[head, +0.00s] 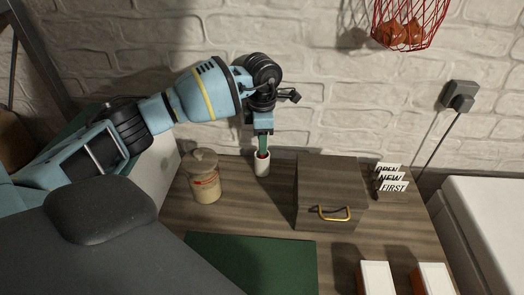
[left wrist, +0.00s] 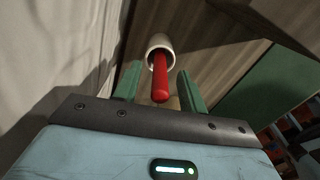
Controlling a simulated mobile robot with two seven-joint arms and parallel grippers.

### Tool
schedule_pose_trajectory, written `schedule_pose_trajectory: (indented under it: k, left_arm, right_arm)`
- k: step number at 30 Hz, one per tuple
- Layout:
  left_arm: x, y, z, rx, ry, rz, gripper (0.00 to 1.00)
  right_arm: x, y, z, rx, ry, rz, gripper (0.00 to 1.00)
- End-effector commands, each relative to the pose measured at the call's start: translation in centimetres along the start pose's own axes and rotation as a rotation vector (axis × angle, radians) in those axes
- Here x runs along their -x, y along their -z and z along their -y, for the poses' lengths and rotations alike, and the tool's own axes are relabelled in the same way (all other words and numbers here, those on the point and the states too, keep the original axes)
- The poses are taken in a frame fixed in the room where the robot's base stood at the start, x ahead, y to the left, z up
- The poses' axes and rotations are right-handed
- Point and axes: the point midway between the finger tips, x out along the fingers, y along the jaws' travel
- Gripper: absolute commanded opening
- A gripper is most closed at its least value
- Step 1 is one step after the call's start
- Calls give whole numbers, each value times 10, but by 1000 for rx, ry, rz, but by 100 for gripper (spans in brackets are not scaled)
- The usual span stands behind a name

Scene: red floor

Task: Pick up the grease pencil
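The grease pencil (left wrist: 160,80) is a red stick with a rounded end, standing in a small white cup (head: 262,168). The cup also shows in the left wrist view (left wrist: 160,42). In the head view only a little red of the pencil (head: 262,154) shows at the cup's mouth. My left gripper (head: 263,146) points down right above the cup. In the left wrist view its green fingers (left wrist: 158,78) are apart, one on each side of the pencil, with visible gaps. My right gripper is not in view.
A lidded jar (head: 204,178) stands left of the cup. A brown box with a gold handle (head: 318,178) stands close on the right. Small signs (head: 391,180) are farther right. A green mat (head: 250,262) lies in front. A white brick wall (head: 330,110) is behind.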

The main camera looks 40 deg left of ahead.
Motion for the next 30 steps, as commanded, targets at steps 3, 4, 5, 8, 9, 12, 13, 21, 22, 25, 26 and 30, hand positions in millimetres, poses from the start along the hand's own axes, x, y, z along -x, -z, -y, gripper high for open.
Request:
schedule_pose_trajectory:
  k: [3,4,5,8,9,12,13,21,22,25,26,30]
  left_arm:
    - [0,0,0,0,0,0,27]
    - [0,0,0,0,0,0,23]
    - [0,0,0,0,0,0,19]
    - [0,0,0,0,0,0,6]
    - [0,0,0,0,0,0,1]
    - [0,0,0,0,0,0,0]
    - [0,0,0,0,0,0,0]
    - [3,0,1,-1,0,1,0]
    - [4,0,2,-1,0,1,0]
    - [10,0,4,-1,0,0,0]
    - [13,0,4,-1,-1,1,0]
    - [33,0,4,-1,-2,2,0]
  right_arm:
    - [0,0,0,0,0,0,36]
    - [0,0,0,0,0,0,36]
    - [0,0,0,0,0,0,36]
    - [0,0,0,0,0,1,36]
    - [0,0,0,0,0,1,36]
    - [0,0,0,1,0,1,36]
    - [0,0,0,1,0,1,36]
    - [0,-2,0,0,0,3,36]
    - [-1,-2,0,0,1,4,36]
    - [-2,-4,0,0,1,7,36]
    - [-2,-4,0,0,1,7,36]
    - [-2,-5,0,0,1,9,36]
